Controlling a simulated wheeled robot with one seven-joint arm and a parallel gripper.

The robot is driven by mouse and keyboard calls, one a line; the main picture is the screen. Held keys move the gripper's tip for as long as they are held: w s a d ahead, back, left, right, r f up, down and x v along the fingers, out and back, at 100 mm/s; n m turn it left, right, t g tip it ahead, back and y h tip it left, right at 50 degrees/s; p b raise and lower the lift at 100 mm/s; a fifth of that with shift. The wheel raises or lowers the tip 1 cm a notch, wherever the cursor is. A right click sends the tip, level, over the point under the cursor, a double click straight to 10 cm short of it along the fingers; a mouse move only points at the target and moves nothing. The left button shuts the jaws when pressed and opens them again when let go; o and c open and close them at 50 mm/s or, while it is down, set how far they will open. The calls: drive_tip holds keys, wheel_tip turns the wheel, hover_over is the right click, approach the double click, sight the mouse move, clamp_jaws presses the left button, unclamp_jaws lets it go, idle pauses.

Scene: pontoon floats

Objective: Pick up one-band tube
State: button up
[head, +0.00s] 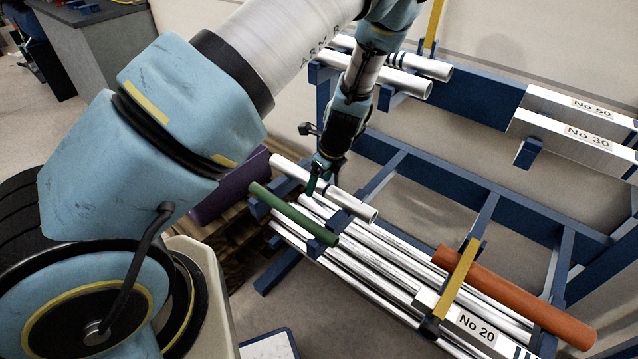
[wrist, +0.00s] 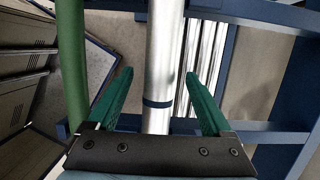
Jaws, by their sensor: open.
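The one-band tube (head: 356,206) is a short silver tube on the lower level of the blue rack in the head view. In the wrist view the one-band tube (wrist: 160,60) runs up the middle, with a single dark blue band around it. My gripper (head: 319,180) is over the tube in the head view and hides part of it. In the wrist view my gripper (wrist: 159,74) is open, with one green finger on each side of the tube near the band. Gaps show between both fingers and the tube.
A green tube (head: 293,214) lies close beside the one-band tube, at left in the wrist view (wrist: 72,60). Long silver tubes (head: 385,262) and an orange tube (head: 515,297) lie on the same level. A banded tube (head: 427,66) lies on the upper level.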

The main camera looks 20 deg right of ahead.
drive_tip(key=shift+f, duration=0.15)
clamp_jaws()
idle(0.6)
